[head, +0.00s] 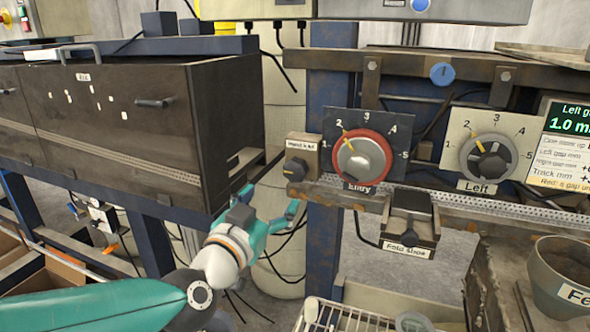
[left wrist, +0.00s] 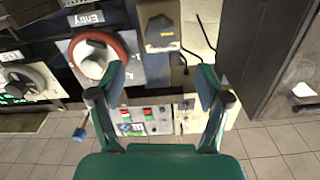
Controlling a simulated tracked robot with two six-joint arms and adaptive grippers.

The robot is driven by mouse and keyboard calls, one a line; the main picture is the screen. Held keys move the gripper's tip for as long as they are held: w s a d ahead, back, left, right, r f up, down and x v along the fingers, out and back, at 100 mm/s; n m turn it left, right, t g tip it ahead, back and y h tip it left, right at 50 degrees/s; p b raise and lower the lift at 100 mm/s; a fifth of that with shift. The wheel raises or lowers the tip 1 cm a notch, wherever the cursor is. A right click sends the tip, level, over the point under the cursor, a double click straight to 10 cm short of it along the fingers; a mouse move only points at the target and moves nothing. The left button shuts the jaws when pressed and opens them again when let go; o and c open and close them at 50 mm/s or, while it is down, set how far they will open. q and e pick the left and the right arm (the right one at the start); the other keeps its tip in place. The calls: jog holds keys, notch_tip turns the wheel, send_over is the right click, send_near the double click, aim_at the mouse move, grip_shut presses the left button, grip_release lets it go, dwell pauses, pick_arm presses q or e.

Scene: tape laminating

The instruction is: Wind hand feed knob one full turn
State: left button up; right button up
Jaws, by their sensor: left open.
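No label I can read says hand feed, so I cannot tell for certain which knob it is. A small dark knob (head: 296,168) sits on a beige box left of the red-ringed Entry dial (head: 361,156); its label is too small to read surely. A blue knob (head: 442,74) is on the upper rail. My left gripper (head: 272,208) is open and empty, below and left of the small dark knob. In the left wrist view, the open fingers (left wrist: 160,80) are apart from the small dark knob (left wrist: 160,31) and the Entry dial (left wrist: 95,57).
The Left dial (head: 489,159) is to the right, by a display (head: 569,119). The Fold shoe box (head: 410,222) hangs under the Entry dial. A dark cabinet (head: 225,125) stands at left. A pot (head: 560,280) and a wire rack (head: 350,318) are in front.

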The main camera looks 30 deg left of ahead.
aim_at(293, 173)
pick_arm(q)
jog(key=p+x, duration=0.1)
jog(key=x, duration=1.2)
jog(key=shift+w+a+p, duration=0.15)
jog(key=shift+w+p, duration=0.1)
jog(key=shift+p, duration=0.1)
jog(key=c, duration=1.2)
jog(key=shift+o, duration=0.2)
jog(key=shift+f+n+b, duration=0.25)
jog(key=shift+n+b, duration=0.35)
jog(key=shift+b, duration=0.55)
jog(key=shift+n, duration=0.3)
jog(key=shift+r, duration=0.2)
jog(key=o, duration=1.2)
jog(key=shift+c, duration=0.2)
